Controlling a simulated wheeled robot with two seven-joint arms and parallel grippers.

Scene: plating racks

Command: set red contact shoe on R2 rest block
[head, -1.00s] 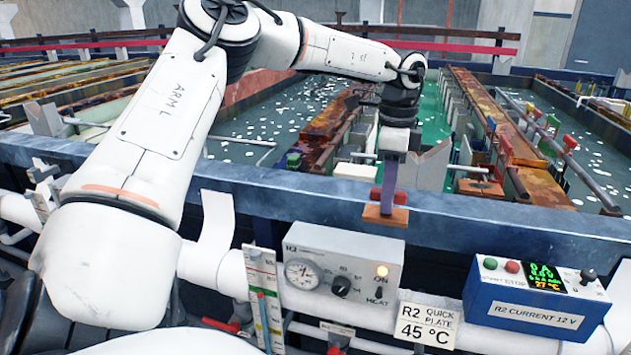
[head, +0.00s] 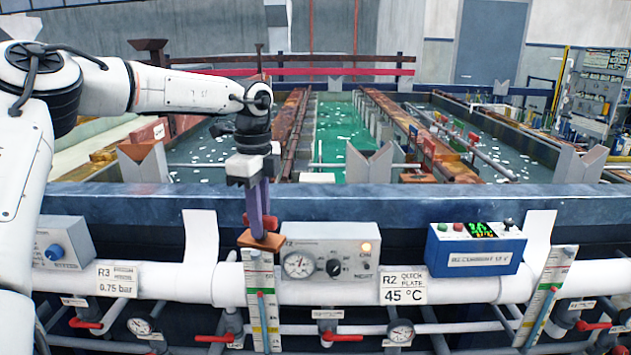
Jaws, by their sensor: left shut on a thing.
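My left gripper (head: 260,208) hangs down with narrow purple fingers in front of the blue tank rim. It is shut on the red contact shoe, which shows as a small red part (head: 270,222) above a flat copper-brown foot (head: 260,241). The fingers hide part of the shoe. The shoe is held at the upper left of the R2 heater box (head: 328,255). Grey V-notched blocks stand behind the rim, one (head: 369,163) near the green bath and another (head: 144,162) at left. I cannot tell which thing is the R2 rest block. My right gripper is out of view.
The blue tank rim (head: 400,203) runs across the view. Below it are the R2 sign (head: 403,288), the blue current box (head: 475,249), upright gauges (head: 262,300) and white pipe. Behind it lie baths with corroded rails; the green bath (head: 340,135) is central.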

